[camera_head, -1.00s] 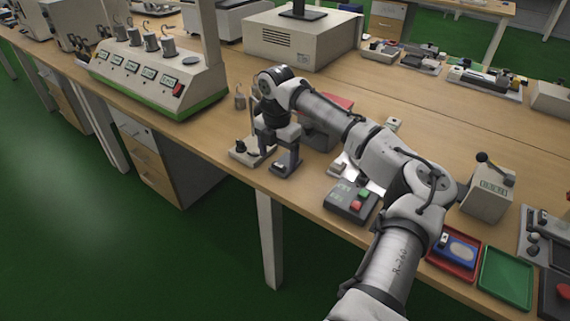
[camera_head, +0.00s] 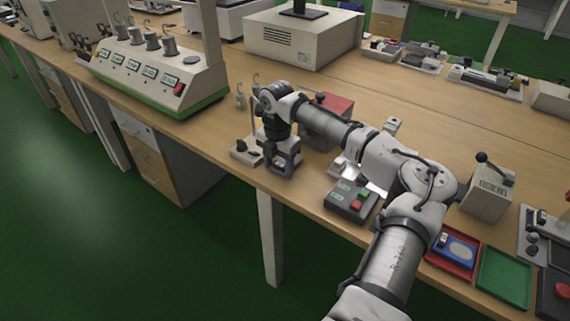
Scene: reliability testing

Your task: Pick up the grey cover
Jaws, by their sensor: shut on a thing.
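My gripper (camera_head: 282,150) points down near the front edge of the wooden bench, left of the control box. It is shut on a small dark grey piece (camera_head: 284,166), which looks like the grey cover. The fingers and wrist hide part of the piece, and I cannot tell whether it touches the bench or hangs just above it.
A small stand with a thin post (camera_head: 246,151) is close on the left. A red-topped grey box (camera_head: 325,122) stands just behind on the right. A control box with green and red buttons (camera_head: 351,201) is to the right. Red (camera_head: 432,260) and green (camera_head: 505,278) trays lie further right.

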